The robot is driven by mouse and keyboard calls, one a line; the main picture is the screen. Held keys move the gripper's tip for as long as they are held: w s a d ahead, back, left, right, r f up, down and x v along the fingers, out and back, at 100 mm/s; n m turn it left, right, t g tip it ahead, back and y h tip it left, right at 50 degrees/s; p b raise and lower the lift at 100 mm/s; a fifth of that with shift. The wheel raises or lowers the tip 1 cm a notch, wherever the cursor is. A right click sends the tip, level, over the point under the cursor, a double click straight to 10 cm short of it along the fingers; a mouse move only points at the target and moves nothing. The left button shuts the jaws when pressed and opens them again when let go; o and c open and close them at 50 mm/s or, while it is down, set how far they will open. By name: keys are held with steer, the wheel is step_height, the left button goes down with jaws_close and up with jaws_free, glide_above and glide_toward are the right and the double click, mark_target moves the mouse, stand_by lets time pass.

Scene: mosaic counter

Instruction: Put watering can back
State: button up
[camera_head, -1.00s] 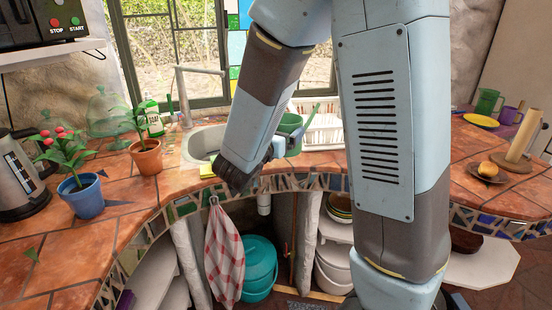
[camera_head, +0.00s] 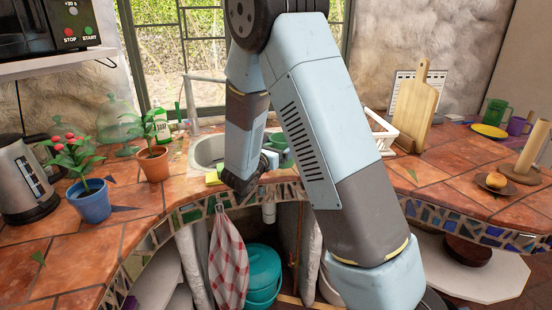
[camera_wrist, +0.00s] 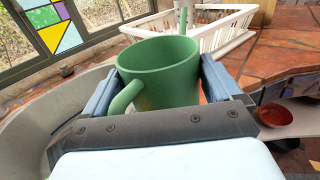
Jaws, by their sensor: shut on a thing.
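The green watering can (camera_wrist: 160,72) is held between the two fingers of my gripper (camera_wrist: 160,88) in the wrist view. Its mouth faces up, its handle is at the lower left, and part of its spout rises behind the rim. In the head view the can (camera_head: 277,143) shows only partly behind my arm, at the right side of the sink. My gripper (camera_head: 268,160) is at the front edge of the sink there. The can's base is hidden, so I cannot tell whether it touches anything.
The sink (camera_head: 207,150) and a white dish rack (camera_head: 380,132) are near the can. Potted plants in a blue pot (camera_head: 90,203) and a terracotta pot (camera_head: 153,166) stand left. A cutting board (camera_head: 414,108) leans at right. The counter between board and plate is mostly clear.

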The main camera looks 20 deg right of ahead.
steer(key=shift+w+f, duration=0.6)
steer(key=shift+f, duration=1.55)
steer(key=o, duration=1.3)
steer(key=shift+f, duration=0.1)
steer(key=shift+o, duration=0.2)
